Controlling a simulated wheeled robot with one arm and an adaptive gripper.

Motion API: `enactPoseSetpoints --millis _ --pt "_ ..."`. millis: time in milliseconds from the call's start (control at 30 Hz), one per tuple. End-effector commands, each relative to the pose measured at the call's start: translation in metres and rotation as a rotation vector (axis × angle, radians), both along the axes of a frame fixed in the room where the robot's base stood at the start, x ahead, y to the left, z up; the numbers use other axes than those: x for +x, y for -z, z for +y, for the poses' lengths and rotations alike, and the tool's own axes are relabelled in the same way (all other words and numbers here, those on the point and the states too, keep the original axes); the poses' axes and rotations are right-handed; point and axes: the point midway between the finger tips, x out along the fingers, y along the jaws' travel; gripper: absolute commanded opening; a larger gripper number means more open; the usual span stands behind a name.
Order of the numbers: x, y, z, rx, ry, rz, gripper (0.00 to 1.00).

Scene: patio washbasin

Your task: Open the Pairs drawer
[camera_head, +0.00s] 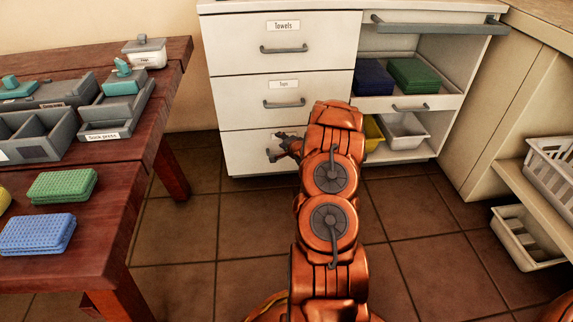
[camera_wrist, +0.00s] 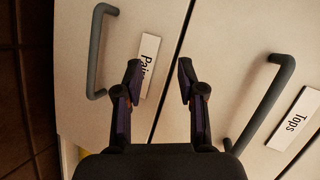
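The Pairs drawer (camera_wrist: 140,25) shows in the wrist view with its white "Pairs" label (camera_wrist: 149,62) and a grey bar handle (camera_wrist: 97,55) left of the label. The drawer looks shut. In the head view it is the bottom drawer (camera_head: 243,152) of the white cabinet, its label and handle mostly hidden by my gripper (camera_head: 282,150). In the wrist view my gripper (camera_wrist: 159,75) is open and empty. Its left finger overlaps the label's edge and its right finger is near the seam to the Tops drawer. The handle lies outside the fingers, to their left.
The Tops drawer (camera_wrist: 240,45) with its handle (camera_wrist: 268,100) is just above, shut. The Towels drawer (camera_head: 230,45) is at the top. A wooden table (camera_head: 105,185) stands left. Tiled floor (camera_head: 180,235) is clear between.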

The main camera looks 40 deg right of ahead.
Motion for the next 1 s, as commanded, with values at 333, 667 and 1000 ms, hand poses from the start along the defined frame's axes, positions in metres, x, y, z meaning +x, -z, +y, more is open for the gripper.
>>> enactPoseSetpoints --millis 333,667,1000 --pt "-0.037 0.103 -0.031 0.169 0.040 -0.207 0.39" --pt "-0.030 0.117 -0.037 0.196 0.038 -0.242 0.39" --pt "0.013 0.124 -0.048 0.193 0.039 -0.242 0.39"
